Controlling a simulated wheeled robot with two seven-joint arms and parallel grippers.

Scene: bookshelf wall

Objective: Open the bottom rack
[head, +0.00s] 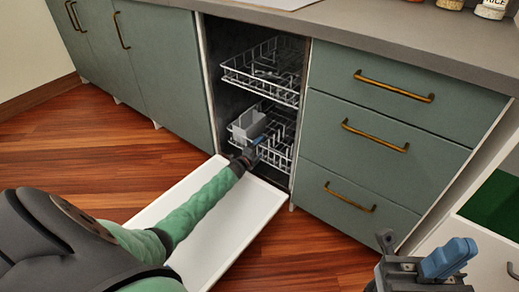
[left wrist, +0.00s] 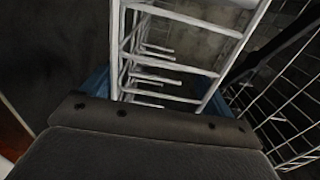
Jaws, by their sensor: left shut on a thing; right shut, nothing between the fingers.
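The dishwasher stands open, its white door (head: 232,222) folded down toward the floor. The bottom rack (head: 277,158) is a white wire rack inside the cavity, with a grey basket (head: 248,125) at its left. My left gripper (head: 255,148) reaches over the door to the front of the bottom rack. In the left wrist view, the rack's white wires (left wrist: 168,67) lie between the blue fingers of my left gripper (left wrist: 155,95), which is shut on them. My right gripper (head: 425,262) is shut and empty at the lower right, away from the rack.
The upper rack (head: 262,78) sits inside above the bottom one. Green drawers with brass handles (head: 375,139) flank the opening on the right, and green cabinets (head: 165,75) on the left. The grey counter (head: 400,35) runs above. Wooden floor (head: 100,150) is clear left of the door.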

